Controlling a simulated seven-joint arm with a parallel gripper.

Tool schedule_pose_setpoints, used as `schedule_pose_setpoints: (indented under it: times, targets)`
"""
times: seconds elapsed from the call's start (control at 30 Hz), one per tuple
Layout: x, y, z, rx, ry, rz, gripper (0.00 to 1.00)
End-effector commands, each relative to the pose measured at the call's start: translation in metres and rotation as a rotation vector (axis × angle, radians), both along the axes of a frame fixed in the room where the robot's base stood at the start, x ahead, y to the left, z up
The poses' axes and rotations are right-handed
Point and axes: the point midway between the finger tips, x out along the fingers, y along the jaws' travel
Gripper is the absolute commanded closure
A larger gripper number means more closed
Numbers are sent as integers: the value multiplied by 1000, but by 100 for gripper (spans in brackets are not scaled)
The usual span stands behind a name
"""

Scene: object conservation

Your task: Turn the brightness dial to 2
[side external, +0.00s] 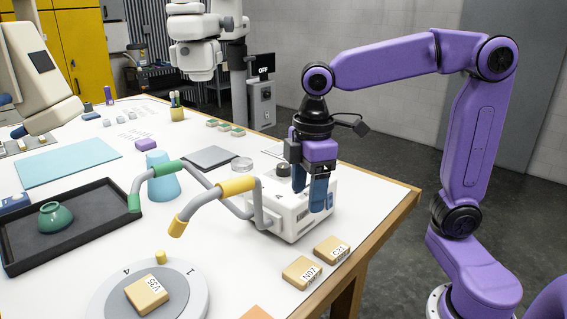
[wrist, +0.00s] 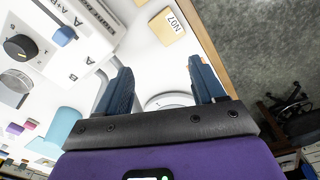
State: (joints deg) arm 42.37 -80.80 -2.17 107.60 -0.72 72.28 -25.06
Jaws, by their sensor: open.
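A white control box (side external: 290,212) stands near the table's right edge, with a black knob (side external: 283,170) on top. In the wrist view the black knob (wrist: 20,47) shows at the left, with a pale pointer mark, beside a blue knob or button (wrist: 63,36) and printed letters. I cannot read a brightness label or the knob's setting. A grey round disc (side external: 195,296) at the front bears a yellow peg (side external: 160,257) and the figures 1 and 4. My gripper (side external: 308,198) points down by the box's right side; its blue fingers (wrist: 160,78) are apart and empty.
Grey bent handles with green (side external: 168,167) and yellow (side external: 238,185) grips rise left of my gripper. Tan blocks (side external: 302,272) lie in front of the box. A blue cup (side external: 163,178) and a dark tray (side external: 95,235) stand further left. The wooden table edge (side external: 385,235) is close on the right.

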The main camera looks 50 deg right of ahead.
Motion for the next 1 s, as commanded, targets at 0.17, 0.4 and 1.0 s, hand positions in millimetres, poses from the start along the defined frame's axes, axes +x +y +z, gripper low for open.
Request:
schedule_pose_setpoints:
  times: [0.17,0.4,1.0]
  targets:
    - [68,-20,36,-10,-10,-7,31]
    - [139,-74,78,-29,-18,-5,31]
    - [177,-137,95,-45,-17,1,31]
